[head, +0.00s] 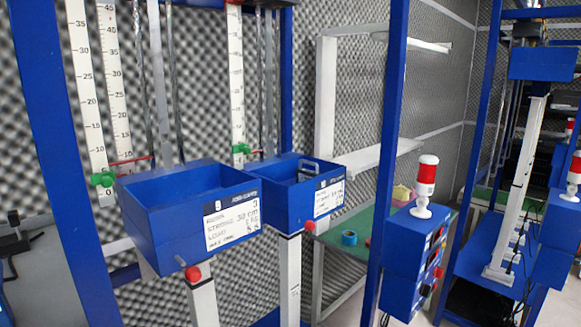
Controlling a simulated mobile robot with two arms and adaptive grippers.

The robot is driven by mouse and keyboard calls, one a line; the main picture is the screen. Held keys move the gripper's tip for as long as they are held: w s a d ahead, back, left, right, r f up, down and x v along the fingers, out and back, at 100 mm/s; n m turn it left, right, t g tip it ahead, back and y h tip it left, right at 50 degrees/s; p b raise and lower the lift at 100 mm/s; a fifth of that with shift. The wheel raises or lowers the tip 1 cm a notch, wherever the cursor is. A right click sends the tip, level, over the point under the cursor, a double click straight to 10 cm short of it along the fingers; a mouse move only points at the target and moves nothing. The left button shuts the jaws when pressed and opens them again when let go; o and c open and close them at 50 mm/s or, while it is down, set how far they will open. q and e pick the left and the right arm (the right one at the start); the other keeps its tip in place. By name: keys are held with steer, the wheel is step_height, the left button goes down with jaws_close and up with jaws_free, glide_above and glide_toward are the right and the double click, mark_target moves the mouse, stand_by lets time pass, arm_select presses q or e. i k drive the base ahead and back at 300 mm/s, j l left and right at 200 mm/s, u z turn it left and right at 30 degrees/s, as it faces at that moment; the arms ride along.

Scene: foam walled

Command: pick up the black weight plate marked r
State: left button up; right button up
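I cannot make out a black weight plate marked r in the head view. Two open-topped blue boxes stand on white posts: a nearer one (160,236) with a white label (233,216) and a farther one (285,205) to its right. The near box looks empty as far as I can see inside. A dark and grey item (308,167) shows at the top of the farther box; what it is I cannot tell. Neither of my grippers can be made out in this view.
Blue frame posts (393,130) and white rulers (86,90) rise around the boxes. A blue control box (412,262) with a red-and-white lamp (426,178) stands right of centre. Behind it is a green surface (345,232) with a teal roll (349,238). Foam walls close off the back.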

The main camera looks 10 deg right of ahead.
mark_target(303, 173)
steer(key=i+l+u, duration=0.4)
steer(key=l, duration=0.7)
steer(key=i+l+u, duration=0.4)
steer(key=l, duration=0.8)
steer(key=i+l+u, duration=0.25)
steer(key=l+u, duration=0.15)
steer(key=l, duration=0.9)
steer(key=l+u, duration=0.4)
steer(key=l, duration=0.9)
